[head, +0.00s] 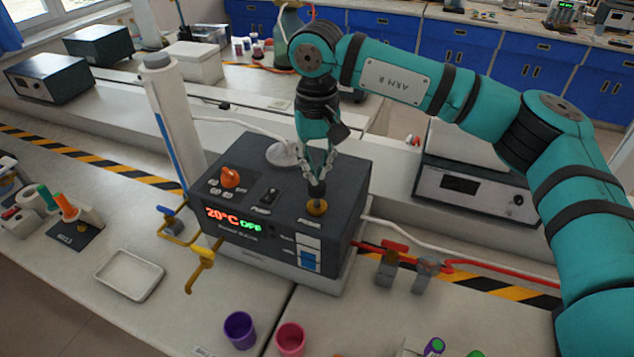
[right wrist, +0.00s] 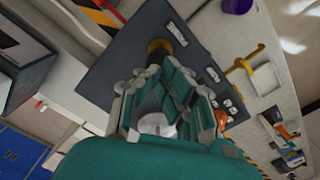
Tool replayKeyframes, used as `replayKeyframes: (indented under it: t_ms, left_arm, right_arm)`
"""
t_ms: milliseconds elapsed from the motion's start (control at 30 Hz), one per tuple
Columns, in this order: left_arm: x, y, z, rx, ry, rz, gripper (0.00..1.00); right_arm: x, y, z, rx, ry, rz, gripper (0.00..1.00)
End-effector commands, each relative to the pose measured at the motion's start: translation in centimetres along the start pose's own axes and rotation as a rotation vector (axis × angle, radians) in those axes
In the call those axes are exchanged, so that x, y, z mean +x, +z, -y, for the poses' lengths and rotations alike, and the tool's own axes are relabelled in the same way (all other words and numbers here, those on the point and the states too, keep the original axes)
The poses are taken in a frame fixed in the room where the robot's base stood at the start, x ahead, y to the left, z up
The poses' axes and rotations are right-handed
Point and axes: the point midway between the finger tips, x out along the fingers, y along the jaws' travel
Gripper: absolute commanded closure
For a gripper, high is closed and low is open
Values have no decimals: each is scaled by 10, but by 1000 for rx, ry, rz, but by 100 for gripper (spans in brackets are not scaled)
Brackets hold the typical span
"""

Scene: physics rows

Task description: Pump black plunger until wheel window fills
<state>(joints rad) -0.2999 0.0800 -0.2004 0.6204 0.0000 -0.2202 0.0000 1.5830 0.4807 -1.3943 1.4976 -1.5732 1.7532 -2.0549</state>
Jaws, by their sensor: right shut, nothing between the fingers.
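The dark box-shaped unit (head: 262,215) stands on the bench, with a lit display (head: 232,218) reading 20°C OFF. On its top right, a black plunger (head: 317,189) rises from a yellow collar (head: 317,208); the collar also shows in the right wrist view (right wrist: 158,45). My right gripper (head: 317,176) points down directly over the plunger, shut with nothing held; its fingertips are at or just above the plunger's top, and contact is unclear. A front panel (head: 308,252) has white and blue parts; I cannot tell whether it is the wheel window. My left gripper is out of view.
An orange knob (head: 230,177) and a black switch (head: 269,193) sit on the unit's top. Yellow pipework (head: 203,262) stands at its front left, red-handled valves (head: 394,250) at its right. A purple cup (head: 240,330), a pink cup (head: 290,339) and a white tray (head: 130,275) lie nearer.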

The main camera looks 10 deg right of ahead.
Motion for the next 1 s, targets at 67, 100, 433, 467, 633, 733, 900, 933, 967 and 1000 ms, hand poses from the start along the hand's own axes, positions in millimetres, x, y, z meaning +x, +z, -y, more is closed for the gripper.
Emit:
replayKeyframes:
  t_ms: [67, 100, 433, 467, 633, 733, 900, 933, 967, 1000]
  left_arm:
    - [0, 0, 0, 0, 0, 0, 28]
    - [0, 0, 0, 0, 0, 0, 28]
    - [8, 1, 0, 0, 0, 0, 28]
    - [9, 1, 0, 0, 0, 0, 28]
    - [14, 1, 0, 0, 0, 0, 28]
    - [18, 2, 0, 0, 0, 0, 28]
    - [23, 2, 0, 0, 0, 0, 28]
    - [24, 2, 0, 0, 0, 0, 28]
    - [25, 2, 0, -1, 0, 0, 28]
    - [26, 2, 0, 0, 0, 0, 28]
  right_arm:
    - [0, 0, 0, 0, 0, 0, 100]
    - [0, 0, 0, 0, 0, 0, 100]
    - [10, 0, 0, 0, 0, 0, 100]
    - [11, 0, 0, 0, 0, 0, 100]
    - [18, 0, 0, 0, 0, 0, 100]
    - [22, 0, 0, 0, 0, 0, 100]
    - [28, 0, 0, 0, 0, 1, 100]
    - [30, 0, 0, 0, 0, 1, 100]
    - [31, 0, 0, 0, 0, 1, 100]
    - [33, 0, 0, 0, 0, 1, 100]
